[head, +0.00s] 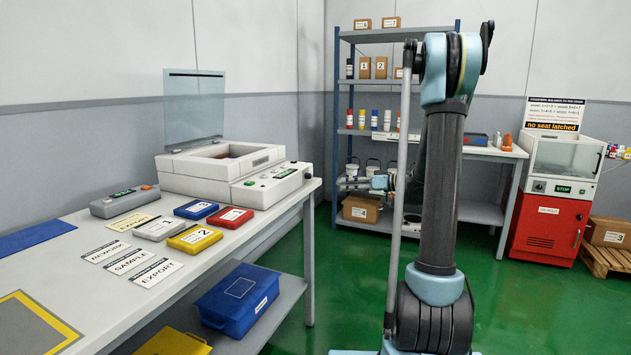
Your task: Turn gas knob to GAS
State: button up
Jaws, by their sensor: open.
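A white machine (220,158) with its clear lid (194,105) raised stands at the back of the left table. Its sloping front panel (270,184) has a small green display and small round controls; their labels are too small to read, so I cannot tell which is the gas knob or where it points. My arm stands upright at right of centre, folded at the top. My gripper (352,183) shows small beside the arm, in front of the shelf rack, well right of the machine and apart from it. It is open and empty; its fingers are hard to make out.
The table (75,257) holds a grey device (124,201), several coloured cases and label cards. A blue bin (237,299) sits on its lower shelf. A shelf rack (400,37) and a red cabinet (546,226) with another machine (563,163) stand behind. Green floor (550,310) is clear at right.

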jog(key=n+t+y, duration=0.1)
jog(key=y, duration=0.1)
send_near(308, 176)
jog(key=w+x, duration=0.1)
jog(key=x, duration=0.6)
jog(key=shift+w+f, duration=0.2)
jog(key=shift+d, duration=0.1)
jog(key=shift+c, duration=0.6)
grip_shut()
